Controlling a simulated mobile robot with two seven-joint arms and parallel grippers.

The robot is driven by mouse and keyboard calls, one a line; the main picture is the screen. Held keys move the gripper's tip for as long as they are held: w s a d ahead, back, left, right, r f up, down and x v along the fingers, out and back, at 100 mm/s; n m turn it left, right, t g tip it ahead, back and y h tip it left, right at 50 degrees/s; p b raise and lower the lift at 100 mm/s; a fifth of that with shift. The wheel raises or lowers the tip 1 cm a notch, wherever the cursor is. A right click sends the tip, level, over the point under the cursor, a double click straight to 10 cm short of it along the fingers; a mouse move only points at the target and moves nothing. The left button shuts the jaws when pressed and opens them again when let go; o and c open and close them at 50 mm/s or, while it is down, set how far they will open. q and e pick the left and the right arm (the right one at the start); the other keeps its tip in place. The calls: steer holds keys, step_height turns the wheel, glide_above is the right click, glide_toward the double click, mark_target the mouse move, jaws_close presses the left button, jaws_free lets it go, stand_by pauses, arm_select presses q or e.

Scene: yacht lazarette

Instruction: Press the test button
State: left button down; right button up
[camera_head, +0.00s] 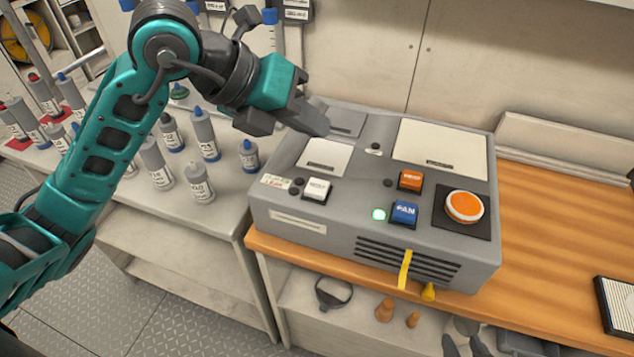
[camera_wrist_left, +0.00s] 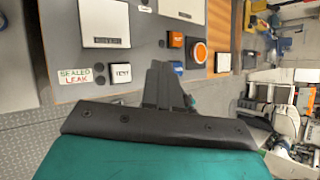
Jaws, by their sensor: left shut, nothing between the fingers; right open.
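The grey test unit (camera_head: 330,237) stands on the bench with its sloped panel facing up. The test button (camera_head: 317,189) is a small white square key at the panel's left front; it also shows in the left wrist view (camera_wrist_left: 121,73), beside a "SEALED / LEAK" label (camera_wrist_left: 76,76) and two dark lamps. My left gripper (camera_head: 313,121) is shut and empty. It is over the panel's far left part, behind the test button and apart from it. In the left wrist view its closed fingers (camera_wrist_left: 158,84) point over the panel, right of the button. My right gripper is not in view.
An orange key (camera_head: 411,180), a blue FAN key (camera_head: 404,212) with a lit green lamp (camera_head: 379,214) beside it, and a round orange button (camera_head: 464,206) sit right of the test button. Several grey bottles (camera_head: 198,181) stand on the left bench. The wooden top (camera_head: 555,230) at right is mostly clear.

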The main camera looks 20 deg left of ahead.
arm_select(q)
steer(key=b, duration=0.4)
glide_above(311, 187)
step_height(311, 187, down, 7)
steer(key=shift+f, duration=0.1)
steer(key=shift+f+b, duration=0.5)
stand_by(1.4)
steer(key=shift+f+b, duration=0.4)
steer(key=shift+f+b, duration=0.5)
steer(key=shift+f, duration=0.05)
stand_by(0.5)
stand_by(0.4)
steer(key=shift+r+p, duration=0.8)
steer(key=shift+r, duration=0.2)
